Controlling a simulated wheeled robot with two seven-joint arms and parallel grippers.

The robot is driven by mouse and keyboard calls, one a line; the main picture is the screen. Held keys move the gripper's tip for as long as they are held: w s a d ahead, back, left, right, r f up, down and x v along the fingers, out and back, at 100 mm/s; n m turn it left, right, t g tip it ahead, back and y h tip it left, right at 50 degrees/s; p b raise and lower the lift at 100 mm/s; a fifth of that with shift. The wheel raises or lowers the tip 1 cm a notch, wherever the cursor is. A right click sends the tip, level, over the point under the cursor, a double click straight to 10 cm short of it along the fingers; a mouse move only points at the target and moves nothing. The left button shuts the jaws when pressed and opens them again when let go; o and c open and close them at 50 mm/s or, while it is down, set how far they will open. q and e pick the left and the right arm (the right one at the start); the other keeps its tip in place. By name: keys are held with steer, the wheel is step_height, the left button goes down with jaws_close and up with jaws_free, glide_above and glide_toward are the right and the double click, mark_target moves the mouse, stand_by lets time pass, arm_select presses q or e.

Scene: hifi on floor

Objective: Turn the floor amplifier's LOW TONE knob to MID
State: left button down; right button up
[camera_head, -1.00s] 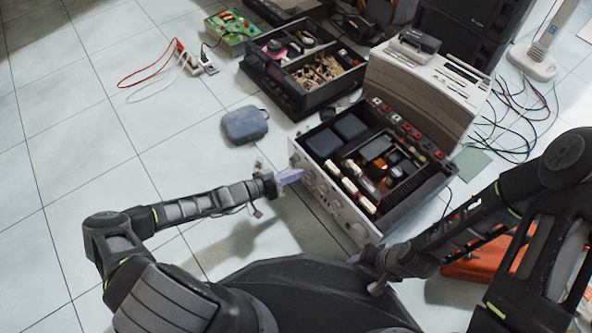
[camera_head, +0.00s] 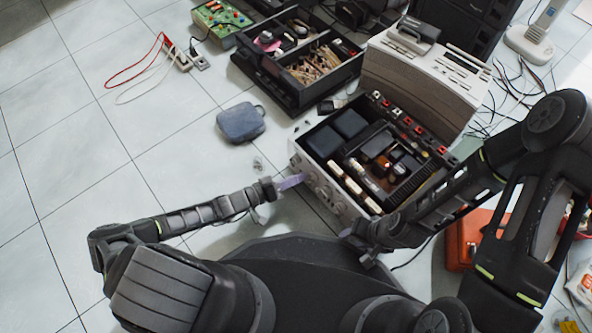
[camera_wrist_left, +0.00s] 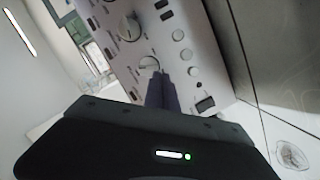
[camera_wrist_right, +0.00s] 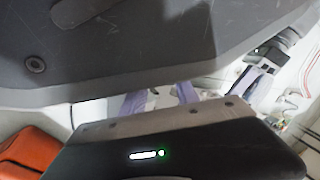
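The amplifier (camera_head: 329,191) stands on the floor with its top open and its silver front panel facing me. In the left wrist view, its panel (camera_wrist_left: 205,60) has a large knob (camera_wrist_left: 128,27), a smaller knob (camera_wrist_left: 150,64) and several round buttons; labels are unreadable, so I cannot tell which is LOW TONE. My left gripper (camera_head: 292,183) is at the panel's left part. Its purple fingers (camera_wrist_left: 161,88) are together, tips by the smaller knob; contact is unclear. My right gripper (camera_head: 346,234) is near the panel's lower right corner; its fingers (camera_wrist_right: 160,97) are apart and empty.
A black box of parts (camera_head: 292,91) and a grey-blue pouch (camera_head: 241,122) lie beyond the amplifier. A beige device (camera_head: 425,75) stands behind it. An orange case (camera_head: 466,240) is at right, loose cables (camera_head: 508,92) at the back right.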

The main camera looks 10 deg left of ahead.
arm_select(q)
steer(key=shift+s+d+f, duration=0.1)
steer(key=shift+f, duration=0.4)
stand_by(0.7)
steer(key=p+v, duration=0.2)
steer(key=v, duration=0.5)
steer(key=shift+s+a, duration=0.25)
steer(key=shift+s, duration=0.05)
